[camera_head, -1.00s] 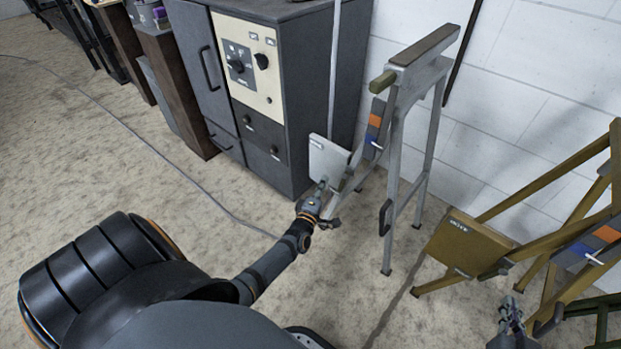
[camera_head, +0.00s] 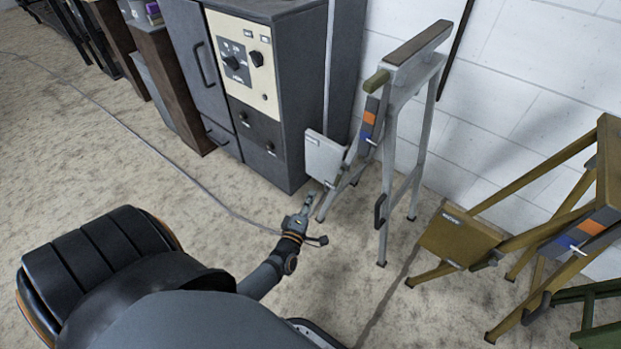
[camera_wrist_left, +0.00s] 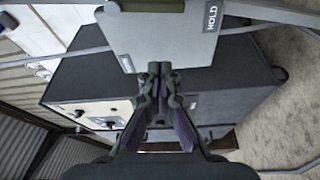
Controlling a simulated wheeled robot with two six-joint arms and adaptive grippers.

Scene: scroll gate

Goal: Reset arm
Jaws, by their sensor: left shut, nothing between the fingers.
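My left gripper (camera_head: 304,206) is low over the floor in the head view, just in front of and below the grey panel (camera_head: 324,158) of a grey folding stand (camera_head: 390,150). Its fingers are shut with nothing between them. In the left wrist view the closed fingertips (camera_wrist_left: 159,70) show below the grey panel (camera_wrist_left: 165,38), which is marked "HOLD". The stand carries an orange and blue marker strip (camera_head: 368,122) with a small lever. My right gripper does not show in the head view now.
A dark grey cabinet (camera_head: 275,100) with a cream control panel (camera_head: 238,58) stands behind the gripper. A yellow-brown stand (camera_head: 462,235) is at the right, with part of a green one (camera_head: 590,292) beside it. A cable (camera_head: 150,150) crosses the open floor at left.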

